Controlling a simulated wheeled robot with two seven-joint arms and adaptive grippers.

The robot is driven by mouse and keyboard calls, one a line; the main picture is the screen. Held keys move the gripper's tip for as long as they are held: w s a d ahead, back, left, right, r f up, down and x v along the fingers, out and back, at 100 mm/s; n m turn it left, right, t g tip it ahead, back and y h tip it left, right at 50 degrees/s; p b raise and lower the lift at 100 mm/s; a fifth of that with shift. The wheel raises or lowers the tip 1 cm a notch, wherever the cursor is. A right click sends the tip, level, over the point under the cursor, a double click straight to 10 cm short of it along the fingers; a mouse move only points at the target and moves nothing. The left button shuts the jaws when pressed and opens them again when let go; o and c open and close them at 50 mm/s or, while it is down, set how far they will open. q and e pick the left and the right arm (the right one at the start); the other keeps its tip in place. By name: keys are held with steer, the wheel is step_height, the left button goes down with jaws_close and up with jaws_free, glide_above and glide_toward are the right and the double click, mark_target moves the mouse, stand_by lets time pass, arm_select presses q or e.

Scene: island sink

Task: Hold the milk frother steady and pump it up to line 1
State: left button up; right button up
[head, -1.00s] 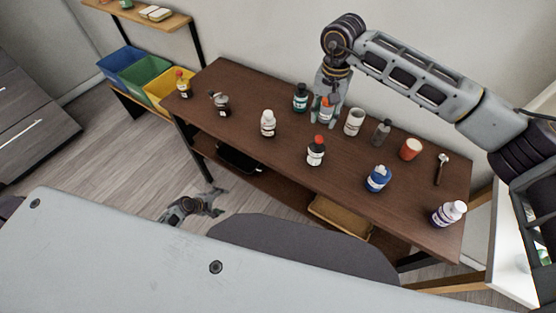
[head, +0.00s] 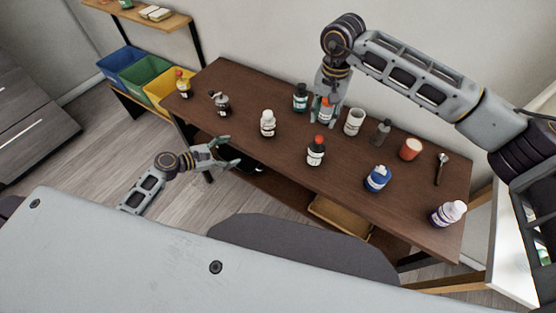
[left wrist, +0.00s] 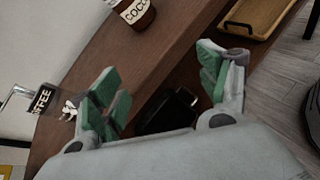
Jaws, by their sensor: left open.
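My left gripper (head: 231,151) is open and empty at the front edge of the wooden table; its two green-padded fingers show in the left wrist view (left wrist: 160,80). A dark jar with a metal top part (head: 222,105) stands beyond it, upright; a container marked COFFEE (left wrist: 40,98) is at the left wrist view's left edge. A white-capped bottle (head: 268,124) stands to the right of the gripper. My right gripper (head: 327,116) points down around a small orange-topped bottle (head: 324,107); whether it grips is unclear. I cannot tell which object is the milk frother.
The table (head: 240,85) also holds a teal bottle (head: 300,97), a red-capped bottle (head: 316,152), a white cup (head: 354,122), a blue bottle (head: 377,178) and others. A wooden tray (head: 340,217) lies on the lower shelf. Coloured bins (head: 145,75) stand at the left.

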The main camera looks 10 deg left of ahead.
arm_select(q)
step_height(320, 180, up, 2)
steer(key=d+h, duration=0.1)
steer(key=d, duration=0.2)
steer(key=n+h, duration=0.1)
steer(key=h, duration=0.4)
glide_toward(309, 152)
steer(key=a, duration=0.1)
steer(key=shift+s+a, duration=0.1)
steer(key=shift+s, duration=0.05)
steer(key=shift+x, duration=6.85)
steer(key=shift+s, duration=0.15)
steer(key=c, duration=1.2)
steer(key=shift+f, duration=0.1)
